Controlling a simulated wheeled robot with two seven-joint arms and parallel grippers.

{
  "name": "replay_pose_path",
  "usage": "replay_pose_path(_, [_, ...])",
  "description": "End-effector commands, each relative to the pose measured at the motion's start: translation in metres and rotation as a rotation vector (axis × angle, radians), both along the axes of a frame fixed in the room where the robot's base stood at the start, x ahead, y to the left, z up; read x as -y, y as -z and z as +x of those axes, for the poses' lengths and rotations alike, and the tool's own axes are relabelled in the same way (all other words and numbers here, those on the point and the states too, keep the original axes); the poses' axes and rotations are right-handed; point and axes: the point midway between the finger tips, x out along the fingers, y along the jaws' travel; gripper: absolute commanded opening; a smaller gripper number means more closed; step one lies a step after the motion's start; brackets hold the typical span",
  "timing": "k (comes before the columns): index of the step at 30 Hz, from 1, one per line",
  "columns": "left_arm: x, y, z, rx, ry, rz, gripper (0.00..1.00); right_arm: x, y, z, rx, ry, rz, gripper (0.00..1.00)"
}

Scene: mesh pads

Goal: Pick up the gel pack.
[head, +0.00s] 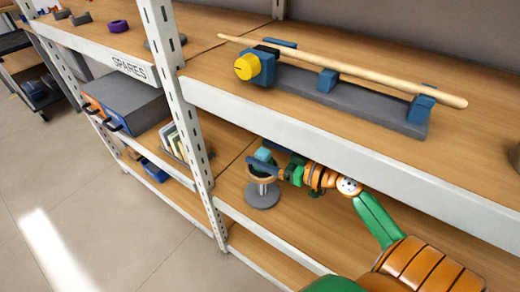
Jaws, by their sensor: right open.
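The gel pack (263,154) looks like a small light-blue block. It sits at the top of a small stand with a wooden rim and a round grey base (262,196), on the lower shelf. My right gripper (263,157) reaches in from the right under the upper shelf. Its dark blue fingers are open, one on each side of the gel pack in the picture. I cannot tell whether they touch it. The near finger hides part of the stand's top. My left gripper is not in view.
The upper shelf's white front edge (330,133) runs above my right arm. A white upright post (196,150) stands left of the stand. On the upper shelf a wooden rod (350,72) lies across blue supports. A grey box (120,100) and upright thin items (172,140) stand further left.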

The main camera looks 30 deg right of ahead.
Motion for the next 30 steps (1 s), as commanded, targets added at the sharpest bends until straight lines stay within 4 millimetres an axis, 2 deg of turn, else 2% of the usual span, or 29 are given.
replay_pose_path(3, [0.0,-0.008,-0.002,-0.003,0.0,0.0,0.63,-0.008,0.003,0.022,0.003,0.001,0.003,0.78])
replay_pose_path(6, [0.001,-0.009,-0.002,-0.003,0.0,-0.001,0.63,-0.013,0.007,0.031,0.001,0.0,0.002,0.78])
replay_pose_path(12, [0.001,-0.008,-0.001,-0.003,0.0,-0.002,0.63,-0.014,0.009,0.033,0.0,-0.001,0.0,0.78])
replay_pose_path(14, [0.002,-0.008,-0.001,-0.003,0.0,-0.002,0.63,-0.014,0.009,0.033,0.0,-0.001,0.0,0.64])
replay_pose_path(21, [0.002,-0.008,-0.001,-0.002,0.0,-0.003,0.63,-0.014,0.009,0.032,0.0,-0.001,0.0,0.0])
replay_pose_path(30, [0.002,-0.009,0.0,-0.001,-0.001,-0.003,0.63,-0.014,0.007,0.032,0.0,-0.001,0.0,0.0])
